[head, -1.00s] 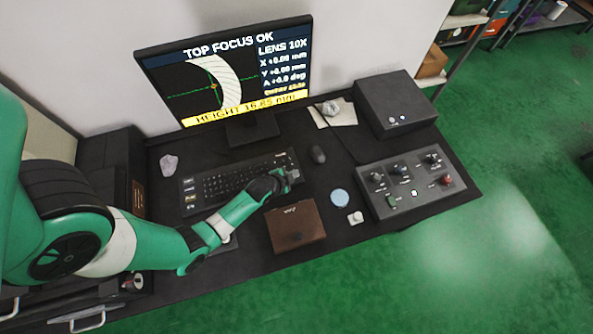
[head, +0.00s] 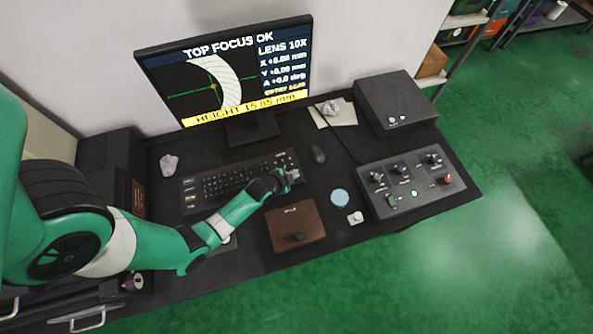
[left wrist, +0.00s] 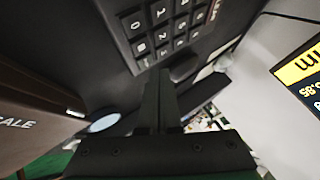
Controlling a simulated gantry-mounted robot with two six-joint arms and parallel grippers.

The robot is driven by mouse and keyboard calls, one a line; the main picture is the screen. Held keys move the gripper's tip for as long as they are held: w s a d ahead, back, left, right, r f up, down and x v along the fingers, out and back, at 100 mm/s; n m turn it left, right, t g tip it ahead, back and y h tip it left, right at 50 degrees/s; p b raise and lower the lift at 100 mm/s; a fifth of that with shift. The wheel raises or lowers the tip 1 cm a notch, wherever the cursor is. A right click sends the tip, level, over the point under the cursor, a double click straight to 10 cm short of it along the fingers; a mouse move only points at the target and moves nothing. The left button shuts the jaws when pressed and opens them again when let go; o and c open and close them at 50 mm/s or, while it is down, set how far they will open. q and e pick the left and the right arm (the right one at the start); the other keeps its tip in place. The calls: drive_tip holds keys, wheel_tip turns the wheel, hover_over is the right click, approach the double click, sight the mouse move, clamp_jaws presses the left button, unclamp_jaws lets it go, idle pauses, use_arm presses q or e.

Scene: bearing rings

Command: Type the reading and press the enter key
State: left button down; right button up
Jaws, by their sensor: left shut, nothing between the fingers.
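The keyboard (head: 225,184) lies on the dark bench in front of the monitor. Its number pad (left wrist: 165,22) shows in the left wrist view, with white digits on dark keys. The monitor (head: 230,75) shows a yellow strip with a HEIGHT reading in mm; its digits are blurred. My left gripper (head: 294,175) is at the keyboard's right end. Its fingers (left wrist: 160,75) are shut and empty, with the tips beside the number pad's edge in the wrist view. I cannot tell whether they touch a key. My right gripper is not in view.
A mouse (head: 318,154) lies right of the keyboard. A brown box (head: 296,226) stands in front. A blue disc (head: 339,197) and a small white block (head: 355,217) lie near it. A control panel (head: 411,188) with knobs stands at the right, a dark box (head: 395,103) behind it.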

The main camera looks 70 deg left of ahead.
use_arm(q)
drive_tip(key=shift+f, duration=0.1)
drive_tip(key=shift+f+b, duration=0.35)
drive_tip(key=shift+f+b, duration=0.3)
drive_tip(key=shift+f, duration=0.05)
idle(0.4)
idle(0.4)
drive_tip(key=shift+r+p, duration=0.8)
wheel_tip(320, 180, up, 5)
drive_tip(key=p, duration=0.5)
